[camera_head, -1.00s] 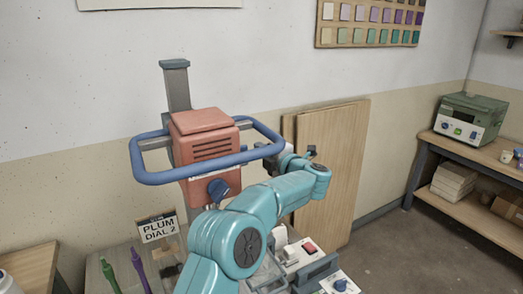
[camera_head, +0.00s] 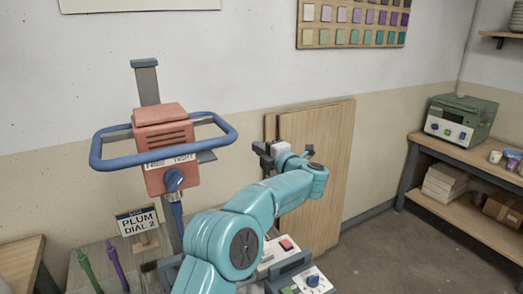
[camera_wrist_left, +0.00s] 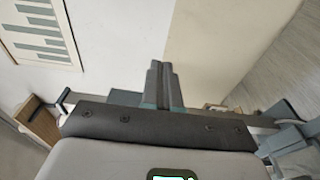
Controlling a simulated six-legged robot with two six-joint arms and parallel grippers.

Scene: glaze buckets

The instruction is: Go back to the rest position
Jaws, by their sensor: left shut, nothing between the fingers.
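My left arm is teal and rises from the bottom middle of the head view. Its gripper (camera_head: 262,152) is at the arm's far end, in front of the leaning wooden boards. It sits right of the blue ring handle (camera_head: 105,164) of the salmon-coloured machine (camera_head: 163,125), with a gap between them in the picture. In the left wrist view the fingers (camera_wrist_left: 160,75) are together, with nothing between them. My right gripper is not in view.
A sign reading PLUM DIAL 2 (camera_head: 138,221) stands left of the machine. A unit with a red button (camera_head: 287,244) and a blue dial (camera_head: 313,281) is partly behind my arm. Wooden boards (camera_head: 330,160) lean on the wall. A green box (camera_head: 460,118) stands on the right shelf.

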